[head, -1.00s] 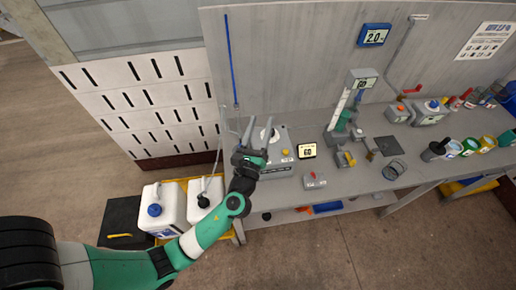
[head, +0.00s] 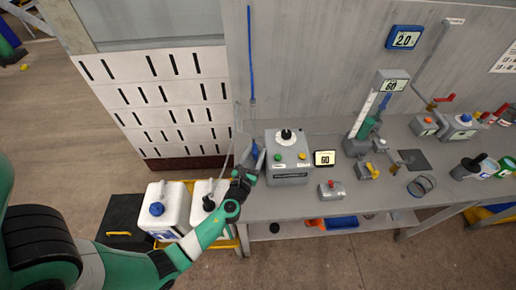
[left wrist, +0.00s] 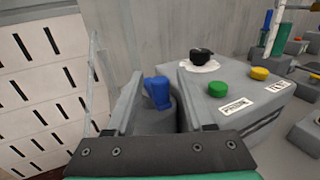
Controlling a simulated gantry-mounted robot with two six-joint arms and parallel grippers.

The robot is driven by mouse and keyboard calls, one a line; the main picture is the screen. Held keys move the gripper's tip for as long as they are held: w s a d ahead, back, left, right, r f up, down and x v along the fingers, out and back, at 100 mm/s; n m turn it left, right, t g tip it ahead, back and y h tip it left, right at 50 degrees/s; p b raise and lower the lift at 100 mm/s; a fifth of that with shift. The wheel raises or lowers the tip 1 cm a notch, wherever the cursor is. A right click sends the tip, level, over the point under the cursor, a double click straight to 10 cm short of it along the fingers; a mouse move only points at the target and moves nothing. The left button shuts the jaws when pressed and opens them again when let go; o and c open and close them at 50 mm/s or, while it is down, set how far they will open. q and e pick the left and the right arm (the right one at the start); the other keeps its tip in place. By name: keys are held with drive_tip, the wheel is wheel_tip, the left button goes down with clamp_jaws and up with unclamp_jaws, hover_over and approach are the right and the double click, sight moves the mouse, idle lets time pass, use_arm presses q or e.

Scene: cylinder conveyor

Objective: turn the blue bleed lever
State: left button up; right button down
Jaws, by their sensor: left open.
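The blue bleed lever (left wrist: 158,92) shows in the left wrist view as a short blue handle on a grey cylindrical body, beside the left side of a grey control box (left wrist: 245,95). In the head view, the lever (head: 255,152) is a small blue patch, partly hidden by my gripper. My left gripper (head: 249,158) is open, at the left end of the bench. In the left wrist view, the lever appears between its two fingers, with a visible gap on each side. I cannot tell how deep the lever sits between them. My right gripper is not in view.
The control box carries a black knob (head: 286,134), a green button and a yellow one. A small display (head: 324,158) and a red-topped box (head: 331,190) stand to its right. White jugs (head: 172,208) stand below on the left. A slotted white panel (head: 158,100) is behind.

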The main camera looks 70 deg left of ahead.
use_arm(q)
drive_tip(key=shift+x, duration=1.3)
clamp_jaws()
